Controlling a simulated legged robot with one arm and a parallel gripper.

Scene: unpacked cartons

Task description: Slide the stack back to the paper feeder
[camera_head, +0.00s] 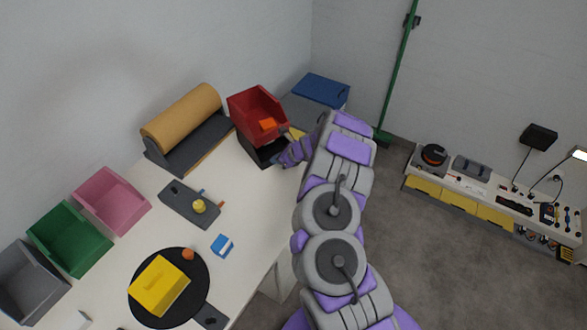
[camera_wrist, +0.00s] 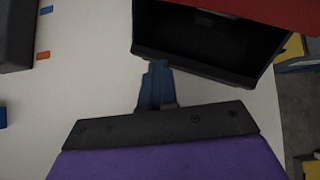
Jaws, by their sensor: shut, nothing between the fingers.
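A red bin (camera_head: 253,105) sits on top of a black bin (camera_head: 263,148), making a stack at the far right of the white table. The stack also shows in the wrist view, with the red bin (camera_wrist: 250,7) above the dark, open front of the black bin (camera_wrist: 205,45). An orange block (camera_head: 267,124) lies in the red bin. The paper feeder (camera_head: 185,125), a brown roll on a dark stand, is left of the stack. My gripper (camera_wrist: 158,66) is shut and empty at the black bin's near lower edge; whether they touch is unclear. The arm partly hides it in the head view.
Pink (camera_head: 111,199), green (camera_head: 70,240) and grey (camera_head: 30,280) bins line the table's left side. A yellow box (camera_head: 158,284) rests on a black disc (camera_head: 203,270). A blue-lidded container (camera_head: 321,90) stands behind the stack.

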